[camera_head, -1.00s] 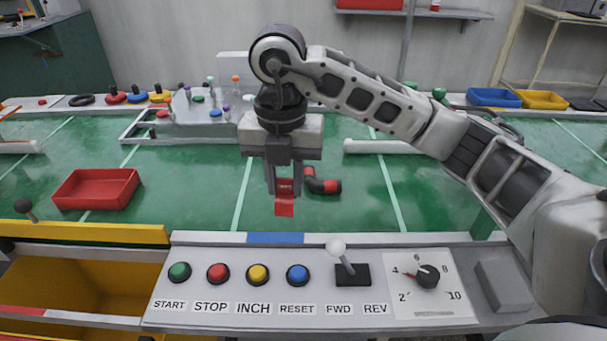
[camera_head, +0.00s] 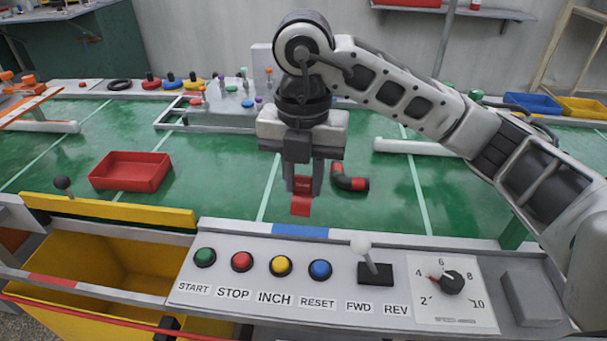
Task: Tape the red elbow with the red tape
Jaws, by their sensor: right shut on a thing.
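My right gripper (camera_head: 303,180) is shut on the red tape (camera_head: 301,205), which hangs down between and below its fingers, above the green table. The red elbow (camera_head: 349,181) is a bent dark piece with red bands. It lies on the green surface just to the right of the gripper, and the tape looks apart from it. The far end of the elbow is partly hidden beside the right finger. My left gripper is not in view.
A control panel (camera_head: 400,312) with coloured buttons, a lever (camera_head: 374,262) and a dial runs along the front. A red tray (camera_head: 131,170) sits at left on the green table (camera_head: 220,200). A yellow bin (camera_head: 95,265) stands at front left. A white pipe (camera_head: 415,148) lies behind.

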